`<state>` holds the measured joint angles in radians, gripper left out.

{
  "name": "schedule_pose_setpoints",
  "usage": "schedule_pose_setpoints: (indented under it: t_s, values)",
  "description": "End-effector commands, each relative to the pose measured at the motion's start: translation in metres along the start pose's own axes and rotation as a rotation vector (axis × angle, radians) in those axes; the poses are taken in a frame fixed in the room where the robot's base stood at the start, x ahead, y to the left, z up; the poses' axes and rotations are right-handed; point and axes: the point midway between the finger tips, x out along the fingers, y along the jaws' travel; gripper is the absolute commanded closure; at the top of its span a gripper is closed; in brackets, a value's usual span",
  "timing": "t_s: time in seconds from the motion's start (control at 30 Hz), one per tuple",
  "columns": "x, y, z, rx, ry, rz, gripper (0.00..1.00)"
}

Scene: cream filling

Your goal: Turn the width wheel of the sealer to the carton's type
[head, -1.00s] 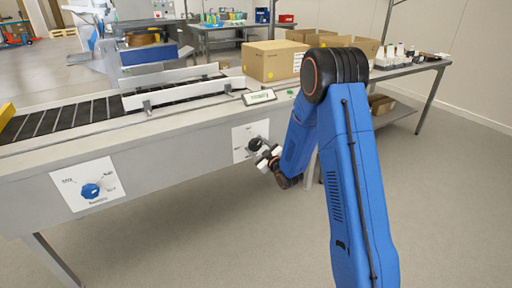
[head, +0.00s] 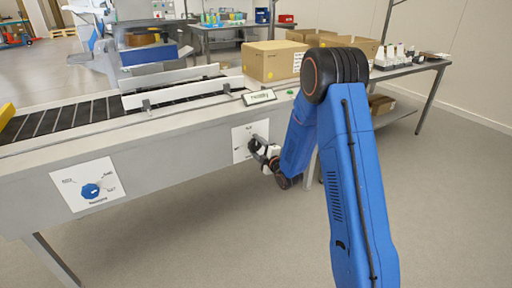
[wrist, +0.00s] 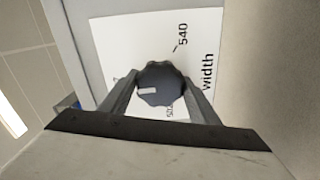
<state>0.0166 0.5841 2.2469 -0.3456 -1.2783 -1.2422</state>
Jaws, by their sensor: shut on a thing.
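The width wheel is a dark scalloped knob (wrist: 162,84) on a white panel (wrist: 117,40) marked "width", which lies sideways in the wrist view. The knob's white mark sits on its left part, away from the "540" label at upper right. Another label below the knob is partly hidden. My gripper (wrist: 160,92) is shut on the wheel, one finger on each side. In the head view my gripper (head: 265,153) is at the panel on the sealer's side (head: 190,158). The carton (head: 272,62) is a closed brown box on the sealer's far right end; its printed label is unreadable.
A second panel with a blue knob (head: 90,190) is at the left of the sealer's side. A small display (head: 260,97) stands on the top edge; its text is blurred. Guide rails (head: 180,93) run over the conveyor. Open floor lies in front.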

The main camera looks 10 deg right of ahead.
Motion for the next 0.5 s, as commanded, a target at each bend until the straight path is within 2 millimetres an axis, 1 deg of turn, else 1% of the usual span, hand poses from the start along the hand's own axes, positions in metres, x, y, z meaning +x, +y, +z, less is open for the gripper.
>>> schedule_pose_setpoints:
  t_s: [0.2, 0.5]
  values:
    - [-0.0009, -0.0016, -0.0004, -0.054, 0.000, -0.003, 0.67]
    - [-0.0009, -0.0019, -0.0005, -0.068, 0.001, -0.004, 0.67]
